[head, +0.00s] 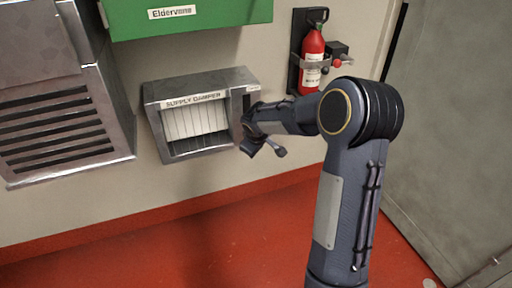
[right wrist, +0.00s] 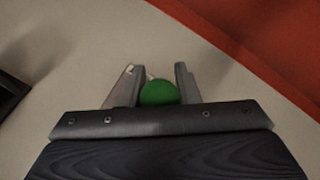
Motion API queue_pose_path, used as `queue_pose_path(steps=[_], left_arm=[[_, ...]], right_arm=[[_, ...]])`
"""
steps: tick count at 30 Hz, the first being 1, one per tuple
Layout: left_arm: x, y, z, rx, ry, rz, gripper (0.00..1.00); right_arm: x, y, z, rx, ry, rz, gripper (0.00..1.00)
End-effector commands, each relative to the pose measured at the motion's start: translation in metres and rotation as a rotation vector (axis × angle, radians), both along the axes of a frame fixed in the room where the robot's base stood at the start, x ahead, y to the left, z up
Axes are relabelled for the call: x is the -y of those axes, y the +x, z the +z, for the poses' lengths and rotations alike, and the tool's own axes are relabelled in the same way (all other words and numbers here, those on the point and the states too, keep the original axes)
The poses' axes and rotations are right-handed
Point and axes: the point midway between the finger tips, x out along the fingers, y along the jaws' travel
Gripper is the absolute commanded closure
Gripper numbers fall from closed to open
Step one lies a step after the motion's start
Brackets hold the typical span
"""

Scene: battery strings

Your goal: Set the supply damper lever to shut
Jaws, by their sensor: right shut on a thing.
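The supply damper (head: 196,98) is a grey metal box on the wall, with its name on a label along the top. Pale upright slats show in its front opening. My right gripper (head: 246,130) is at the box's right side and hides most of the lever there. In the right wrist view my right gripper (right wrist: 157,75) is shut on a round green knob (right wrist: 159,93), which sits between its two fingers. The lever's arm and its set position cannot be made out. My left gripper is in neither view.
A red fire extinguisher (head: 312,62) hangs in a bracket right of the damper, behind my right arm. A green cabinet (head: 215,17) is above, and a louvred metal unit (head: 60,125) is at left. The red floor (head: 190,235) below is clear.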

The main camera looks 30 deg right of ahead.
Motion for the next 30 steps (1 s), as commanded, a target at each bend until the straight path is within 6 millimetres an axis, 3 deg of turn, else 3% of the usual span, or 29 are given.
queue_pose_path(steps=[1, 21, 22, 26, 30], left_arm=[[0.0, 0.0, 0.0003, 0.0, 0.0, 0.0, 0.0], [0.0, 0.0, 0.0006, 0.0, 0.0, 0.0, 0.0], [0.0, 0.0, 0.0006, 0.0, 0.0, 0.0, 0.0], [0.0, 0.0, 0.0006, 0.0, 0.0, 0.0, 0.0], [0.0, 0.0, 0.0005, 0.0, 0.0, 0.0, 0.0]], right_arm=[[0.005, 0.0063, 0.0086, 0.027, -0.012, 0.002, 1.0], [0.0053, 0.0062, 0.0097, 0.028, -0.012, 0.002, 1.0], [0.0053, 0.0062, 0.0097, 0.028, -0.012, 0.002, 0.69], [0.0046, 0.006, 0.009, 0.026, -0.01, 0.0, 0.51], [0.0034, 0.0052, 0.0073, 0.022, -0.007, 0.0, 0.5]])
